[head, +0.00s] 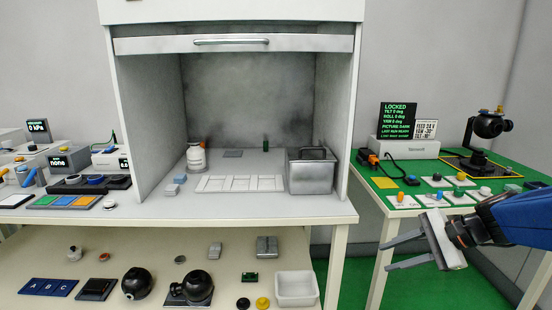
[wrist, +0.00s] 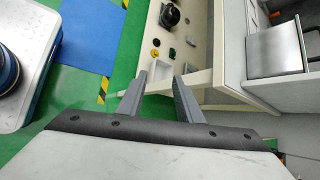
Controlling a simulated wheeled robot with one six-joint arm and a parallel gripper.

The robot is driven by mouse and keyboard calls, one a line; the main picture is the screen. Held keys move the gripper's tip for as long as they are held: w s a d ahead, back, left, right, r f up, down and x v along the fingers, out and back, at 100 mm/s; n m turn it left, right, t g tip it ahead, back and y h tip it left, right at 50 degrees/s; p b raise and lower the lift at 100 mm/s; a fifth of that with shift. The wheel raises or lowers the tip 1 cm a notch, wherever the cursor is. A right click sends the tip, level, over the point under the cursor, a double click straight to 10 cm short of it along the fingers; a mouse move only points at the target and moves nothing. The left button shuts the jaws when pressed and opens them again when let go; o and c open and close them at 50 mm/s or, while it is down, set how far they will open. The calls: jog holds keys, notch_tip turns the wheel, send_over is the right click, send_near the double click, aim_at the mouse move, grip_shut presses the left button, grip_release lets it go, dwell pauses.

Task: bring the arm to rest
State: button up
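My gripper (head: 404,253) is at the right of the head view, in front of the gap between the white bench and the green-topped table. My blue arm reaches in from the right edge. The two grey fingers are apart with nothing between them. In the wrist view my gripper (wrist: 160,80) is also open and empty, its fingers pointing toward the bench's lower shelf and leg. No object touches the fingers.
The white bench (head: 332,212) holds a hooded cabinet with a metal box (head: 312,172). The green-topped table (head: 385,200) carries small switches and a black gimbal camera (head: 488,130). The lower shelf holds a white bin (head: 296,288) and black domes. Green floor (head: 440,292) is clear below my gripper.

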jog(key=s+f+n+h, duration=0.2)
jog(key=s+n+h, duration=0.6)
jog(key=s+n, duration=0.7)
jog(key=shift+s+a, duration=0.25)
jog(key=shift+s, duration=0.35)
